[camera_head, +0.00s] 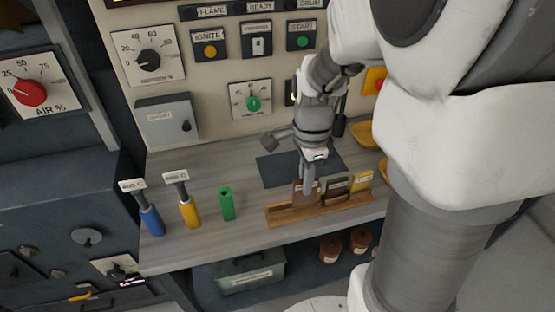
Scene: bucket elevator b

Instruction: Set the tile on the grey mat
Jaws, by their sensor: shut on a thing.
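The grey mat (277,170) lies flat on the bench, behind a wooden rack (285,214). In the rack stand a reddish-brown tile (299,198), a dark grey tile (337,187) and a yellow tile (362,181). My gripper (309,188) points down over the left end of the rack, shut on the reddish-brown tile. The fingers hide part of this tile. It appears upright at the rack; I cannot tell whether it still rests in the slot. My wrist and gripper cover part of the mat.
A control panel (205,75) with a grey box (167,120) rises behind. Yellow objects (364,134) sit at the right.

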